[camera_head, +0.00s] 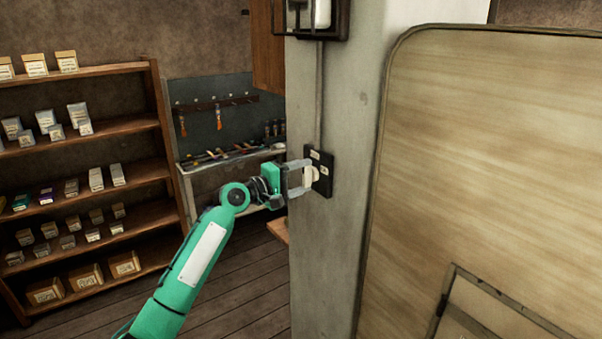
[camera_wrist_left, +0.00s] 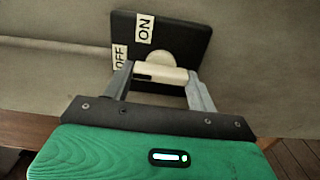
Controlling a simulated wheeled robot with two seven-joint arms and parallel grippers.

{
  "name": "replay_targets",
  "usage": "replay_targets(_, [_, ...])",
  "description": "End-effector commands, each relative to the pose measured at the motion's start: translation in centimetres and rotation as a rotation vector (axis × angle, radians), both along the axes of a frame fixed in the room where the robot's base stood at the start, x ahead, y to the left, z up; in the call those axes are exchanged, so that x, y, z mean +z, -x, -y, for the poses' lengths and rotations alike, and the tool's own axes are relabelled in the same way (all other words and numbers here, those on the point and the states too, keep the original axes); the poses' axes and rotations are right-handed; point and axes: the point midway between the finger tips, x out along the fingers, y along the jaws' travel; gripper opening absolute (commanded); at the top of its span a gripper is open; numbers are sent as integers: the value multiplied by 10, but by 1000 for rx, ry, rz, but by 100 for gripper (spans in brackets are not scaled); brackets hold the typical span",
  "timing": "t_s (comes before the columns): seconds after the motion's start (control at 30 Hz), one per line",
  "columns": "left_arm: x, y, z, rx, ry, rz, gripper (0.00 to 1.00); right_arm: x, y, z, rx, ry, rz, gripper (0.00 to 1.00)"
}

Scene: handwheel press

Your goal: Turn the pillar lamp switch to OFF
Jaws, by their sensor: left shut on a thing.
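The lamp switch is a dark square plate (camera_head: 325,185) on the grey pillar (camera_head: 345,110), with a cream knob (camera_head: 310,174). In the left wrist view the plate (camera_wrist_left: 185,30) carries an ON label (camera_wrist_left: 144,27) and an OFF label (camera_wrist_left: 120,57). My left gripper (camera_head: 306,177) reaches the switch from the left and is shut on the knob. In the left wrist view the knob's bar (camera_wrist_left: 165,74) lies between the two grey fingers. Its left end is near the OFF label; I cannot tell which label it is set to. My right gripper is out of view.
A caged lamp (camera_head: 318,14) hangs above the switch, with a conduit (camera_head: 319,95) running down to it. A large wooden panel (camera_head: 490,150) stands right of the pillar. Shelves of boxes (camera_head: 80,175) and a workbench (camera_head: 190,168) are behind, left. Open floor (camera_head: 245,290) lies below my arm.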

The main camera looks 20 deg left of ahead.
Motion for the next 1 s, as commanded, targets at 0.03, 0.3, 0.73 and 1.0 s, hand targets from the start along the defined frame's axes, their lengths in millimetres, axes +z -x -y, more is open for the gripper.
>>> replay_targets(0.03, [1, 0, 0, 0, 9, -7, 35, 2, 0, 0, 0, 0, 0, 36])
replay_targets(0.3, [0, 0, 0, 0, 27, -21, 35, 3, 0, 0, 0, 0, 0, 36])
replay_targets(0.73, [0, 0, 0, 0, 26, -20, 80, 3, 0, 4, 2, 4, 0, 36])
replay_targets(1.0, [-1, 1, -1, 0, 25, -20, 80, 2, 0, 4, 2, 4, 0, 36])
